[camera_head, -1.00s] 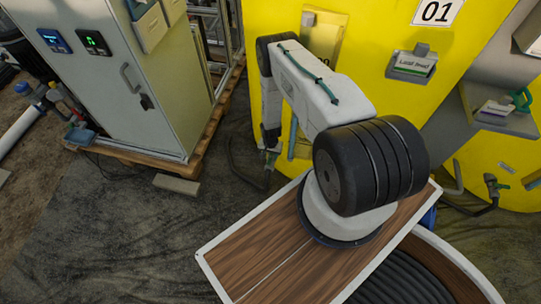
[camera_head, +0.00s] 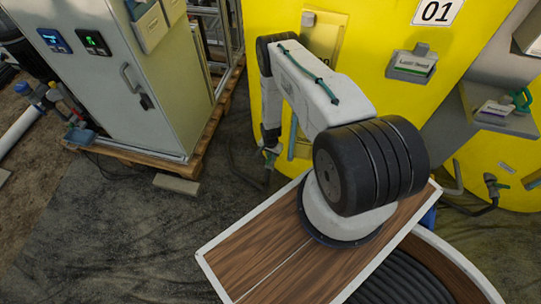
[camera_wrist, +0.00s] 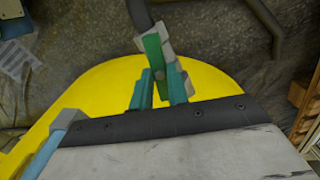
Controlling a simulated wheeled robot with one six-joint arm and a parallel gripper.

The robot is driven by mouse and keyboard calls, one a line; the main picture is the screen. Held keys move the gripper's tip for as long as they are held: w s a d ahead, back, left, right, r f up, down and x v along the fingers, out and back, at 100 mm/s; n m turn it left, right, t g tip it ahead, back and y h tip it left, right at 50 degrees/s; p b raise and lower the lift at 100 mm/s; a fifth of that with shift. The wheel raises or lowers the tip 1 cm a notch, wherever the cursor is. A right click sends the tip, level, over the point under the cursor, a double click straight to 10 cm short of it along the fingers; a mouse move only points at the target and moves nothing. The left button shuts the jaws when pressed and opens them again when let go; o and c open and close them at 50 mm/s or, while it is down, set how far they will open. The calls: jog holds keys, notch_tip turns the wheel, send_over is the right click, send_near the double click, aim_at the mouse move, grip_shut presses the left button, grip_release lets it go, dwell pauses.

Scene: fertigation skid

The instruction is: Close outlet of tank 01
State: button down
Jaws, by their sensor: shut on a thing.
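The yellow tank (camera_head: 385,100) with the 01 sign (camera_head: 436,12) stands behind my arm in the head view. Its outlet valve shows in the wrist view as a green lever (camera_wrist: 154,58) on a grey fitting (camera_wrist: 146,43), low by the yellow base. My gripper (camera_wrist: 160,85) has its teal fingers on either side of the lever and is shut on it. The lower part of the lever is partly hidden between the fingers. In the head view my gripper (camera_head: 270,152) is small, low at the tank's left side, and its hold is hard to see.
A dark hose (camera_head: 240,172) lies on the floor beside the gripper. A grey cabinet (camera_head: 150,95) stands on a wooden pallet at the left. Dark floor between cabinet and tank is mostly clear.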

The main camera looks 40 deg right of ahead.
jog(key=m, duration=0.4)
jog(key=shift+m, duration=0.3)
jog(key=m, duration=0.3)
jog(key=shift+m, duration=0.4)
jog(key=m, duration=0.3)
jog(key=shift+m, duration=2)
jog(key=c, duration=1.4)
grip_release()
jog(key=shift+o, duration=0.2)
